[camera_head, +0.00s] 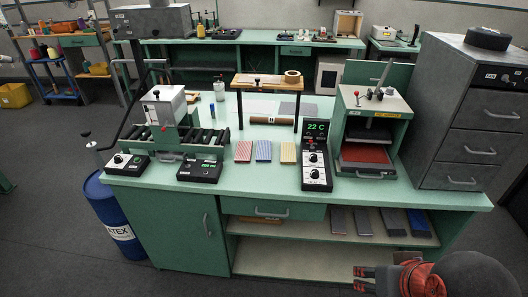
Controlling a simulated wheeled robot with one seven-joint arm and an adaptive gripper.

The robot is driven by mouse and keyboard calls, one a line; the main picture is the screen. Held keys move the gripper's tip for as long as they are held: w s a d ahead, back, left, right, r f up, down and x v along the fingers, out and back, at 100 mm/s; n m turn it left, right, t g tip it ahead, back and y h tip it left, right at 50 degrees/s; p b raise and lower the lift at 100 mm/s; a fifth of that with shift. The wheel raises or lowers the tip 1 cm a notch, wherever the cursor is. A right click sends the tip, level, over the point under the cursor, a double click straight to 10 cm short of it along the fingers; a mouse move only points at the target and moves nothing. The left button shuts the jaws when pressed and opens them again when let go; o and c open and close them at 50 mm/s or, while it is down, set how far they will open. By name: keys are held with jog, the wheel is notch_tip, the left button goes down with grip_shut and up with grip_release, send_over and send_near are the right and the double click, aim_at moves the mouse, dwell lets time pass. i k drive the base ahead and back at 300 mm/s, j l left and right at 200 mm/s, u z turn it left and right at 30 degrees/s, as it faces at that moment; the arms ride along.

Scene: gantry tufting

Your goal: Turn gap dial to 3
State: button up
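Three control boxes with dials stand on the green bench. A small black box (125,162) at the left front has a white round dial (119,158). A tall black box (317,160) shows "22 C" in green and has two white dials, an upper one (313,158) and a lower one (312,174). The labels and settings are too small to read, so I cannot tell which is the gap dial. My gripper (362,279) is low at the bottom right, before the bench, open and empty, touching nothing.
A roller machine (163,110) stands behind the left boxes, and a press (375,120) stands right of the tall box. Striped cloth swatches (263,151) lie between. A grey drawer cabinet (470,115) is at the right, a blue drum (112,220) at the left. The front floor is clear.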

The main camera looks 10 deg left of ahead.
aim_at(118, 158)
jog(key=u, duration=1.4)
jog(key=i+j, duration=0.2)
jog(key=i, duration=0.6)
jog(key=i+j, duration=0.2)
jog(key=i, duration=0.6)
jog(key=i+j+u, duration=0.1)
jog(key=i, duration=0.7)
